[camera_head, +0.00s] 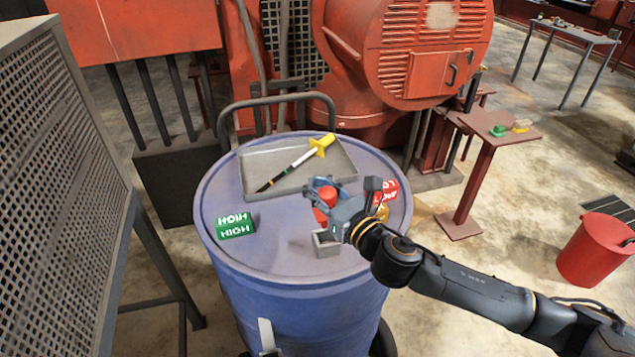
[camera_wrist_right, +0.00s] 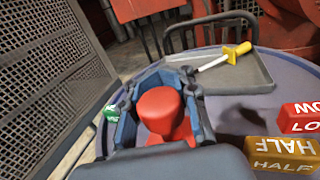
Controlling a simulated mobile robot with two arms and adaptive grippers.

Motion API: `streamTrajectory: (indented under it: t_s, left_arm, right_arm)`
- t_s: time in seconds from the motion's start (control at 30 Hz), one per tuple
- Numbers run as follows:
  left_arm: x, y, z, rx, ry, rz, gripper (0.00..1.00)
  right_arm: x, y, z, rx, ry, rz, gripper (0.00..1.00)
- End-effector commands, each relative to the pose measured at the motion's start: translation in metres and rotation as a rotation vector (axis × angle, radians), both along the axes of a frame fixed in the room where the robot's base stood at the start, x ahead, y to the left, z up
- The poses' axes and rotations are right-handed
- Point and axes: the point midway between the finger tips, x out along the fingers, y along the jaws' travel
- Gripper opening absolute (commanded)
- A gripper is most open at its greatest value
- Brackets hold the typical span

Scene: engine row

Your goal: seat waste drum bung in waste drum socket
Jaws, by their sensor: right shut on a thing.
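The red bung (camera_head: 327,194) has a rounded knob top and is held in my right gripper (camera_head: 322,204). In the right wrist view the bung (camera_wrist_right: 160,108) sits between the two blue-grey fingers, its knob upward, its lower end hidden. The small grey square socket (camera_head: 326,244) is on top of the blue waste drum (camera_head: 285,255), near its front. The gripper and bung appear just behind and above the socket in the head view; the exact gap cannot be told. The socket is not visible in the right wrist view. My left gripper is not in view.
A grey tray (camera_head: 255,158) with a yellow-handled dipstick-like rod (camera_head: 300,162) lies at the drum's back. A green HIGH block (camera_head: 236,226) is at left; a red LOW block (camera_head: 390,187) and a yellow HALF block (camera_wrist_right: 283,154) are at right. A perforated panel (camera_head: 55,150) stands left.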

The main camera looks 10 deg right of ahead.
Motion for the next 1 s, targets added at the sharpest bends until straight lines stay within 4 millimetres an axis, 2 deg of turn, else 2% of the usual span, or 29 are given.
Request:
streamTrajectory:
  t_s: [1.0]
  left_arm:
    - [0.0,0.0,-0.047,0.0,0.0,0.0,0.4]
  right_arm:
    - [0.0,0.0,-0.063,0.0,0.0,0.0,0.0]
